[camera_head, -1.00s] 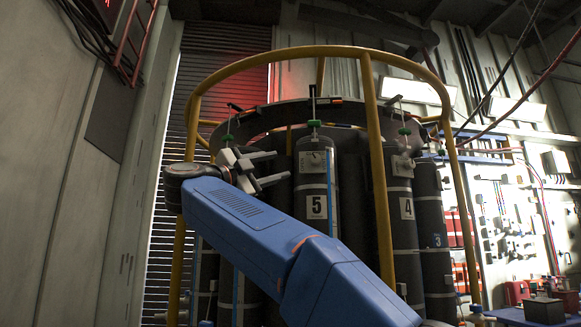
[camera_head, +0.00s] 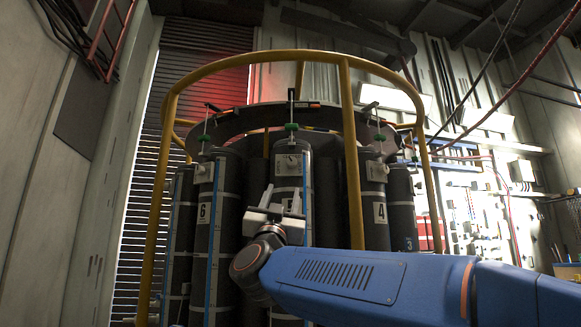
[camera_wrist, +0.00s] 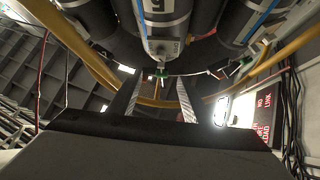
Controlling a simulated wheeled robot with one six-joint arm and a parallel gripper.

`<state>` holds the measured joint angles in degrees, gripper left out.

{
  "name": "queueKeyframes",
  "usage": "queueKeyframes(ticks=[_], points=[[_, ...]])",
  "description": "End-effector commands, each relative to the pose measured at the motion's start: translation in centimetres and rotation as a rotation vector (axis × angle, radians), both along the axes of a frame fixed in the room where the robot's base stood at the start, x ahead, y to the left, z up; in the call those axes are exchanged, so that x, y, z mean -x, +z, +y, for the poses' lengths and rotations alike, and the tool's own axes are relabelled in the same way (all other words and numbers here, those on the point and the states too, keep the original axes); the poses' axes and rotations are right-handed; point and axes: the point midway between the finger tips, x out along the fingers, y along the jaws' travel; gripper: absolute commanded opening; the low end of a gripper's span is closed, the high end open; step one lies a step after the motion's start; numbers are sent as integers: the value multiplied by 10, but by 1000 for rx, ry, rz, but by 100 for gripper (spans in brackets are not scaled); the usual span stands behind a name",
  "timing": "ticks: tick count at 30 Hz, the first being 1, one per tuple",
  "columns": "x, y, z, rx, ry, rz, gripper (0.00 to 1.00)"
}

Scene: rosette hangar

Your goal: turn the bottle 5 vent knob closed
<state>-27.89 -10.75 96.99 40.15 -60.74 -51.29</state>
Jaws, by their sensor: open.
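Bottle 5 (camera_head: 293,165) is the dark upright cylinder in the middle of the ring in the head view; its number label is mostly hidden behind my gripper. A green knob-like fitting (camera_head: 291,127) sits on a thin stem above its top. A small pale block is on its upper front. I cannot tell how the knob is turned.
Bottle 6 (camera_head: 215,210) stands to the left and bottle 4 (camera_head: 375,190) to the right, each with a green fitting above. A yellow rail (camera_head: 354,160) rings the rack, with a post between bottles 5 and 4. A cluttered wall bench is at the right.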

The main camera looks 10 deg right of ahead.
Motion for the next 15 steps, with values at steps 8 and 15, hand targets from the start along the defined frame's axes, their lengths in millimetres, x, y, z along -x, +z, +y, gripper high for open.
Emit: queueKeyframes(ticks=[8, 15], points=[[-26, 28, -12, -2, -3, -2, 45], [-54, 57, -24, -3, -2, -3, 45]])
